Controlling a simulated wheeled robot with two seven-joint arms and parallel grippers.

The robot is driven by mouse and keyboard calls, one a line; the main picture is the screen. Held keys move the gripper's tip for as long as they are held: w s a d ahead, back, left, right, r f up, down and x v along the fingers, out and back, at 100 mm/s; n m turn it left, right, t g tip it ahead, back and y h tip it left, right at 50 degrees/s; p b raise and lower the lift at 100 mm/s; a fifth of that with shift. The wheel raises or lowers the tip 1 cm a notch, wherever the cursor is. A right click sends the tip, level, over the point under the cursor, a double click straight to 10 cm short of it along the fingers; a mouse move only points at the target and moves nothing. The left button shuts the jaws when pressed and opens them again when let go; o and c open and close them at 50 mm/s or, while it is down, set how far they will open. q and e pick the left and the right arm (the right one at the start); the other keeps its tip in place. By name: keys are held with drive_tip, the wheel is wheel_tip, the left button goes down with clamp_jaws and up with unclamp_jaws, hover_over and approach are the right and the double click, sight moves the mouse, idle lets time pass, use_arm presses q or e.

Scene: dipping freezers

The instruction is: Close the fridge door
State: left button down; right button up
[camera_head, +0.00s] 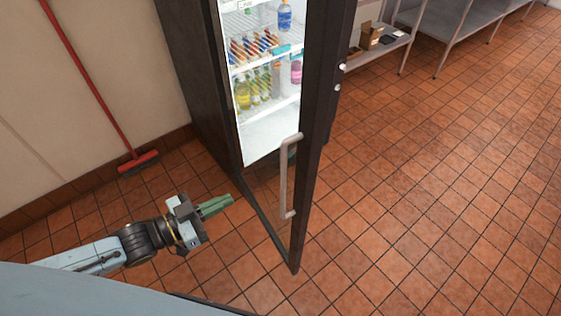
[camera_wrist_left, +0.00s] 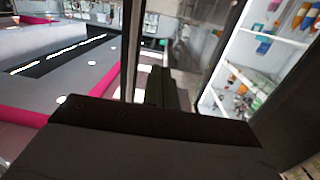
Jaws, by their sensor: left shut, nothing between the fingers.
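The fridge (camera_head: 188,75) is a tall dark cabinet with a lit white inside. Its door (camera_head: 312,120) stands open, swung out toward me, with a dark frame and a long pale handle (camera_head: 284,180) on it. My left gripper (camera_head: 230,202) is shut and empty, low in front of the fridge and left of the door, apart from the handle in the head view. In the left wrist view the gripper fingers (camera_wrist_left: 162,88) point toward the gap between the door frame (camera_wrist_left: 133,50) and the lit shelves (camera_wrist_left: 255,70). My right gripper is not in view.
Bottles (camera_head: 252,88) and other goods stand on the fridge shelves. A red broom (camera_head: 138,160) leans on the left wall. A metal rack (camera_head: 440,25) with boxes stands behind the door. The tiled floor (camera_head: 440,200) at right is clear.

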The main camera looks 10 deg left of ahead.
use_arm(q)
wheel_tip(320, 180, up, 4)
drive_tip(key=d+h, duration=0.2)
drive_tip(key=p, duration=0.1)
approach(293, 167)
drive_tip(key=shift+m, duration=0.3)
drive_tip(key=x, duration=0.6)
drive_tip(key=shift+w, duration=0.15)
drive_tip(key=shift+w+d, duration=0.2)
drive_tip(key=shift+d, duration=0.05)
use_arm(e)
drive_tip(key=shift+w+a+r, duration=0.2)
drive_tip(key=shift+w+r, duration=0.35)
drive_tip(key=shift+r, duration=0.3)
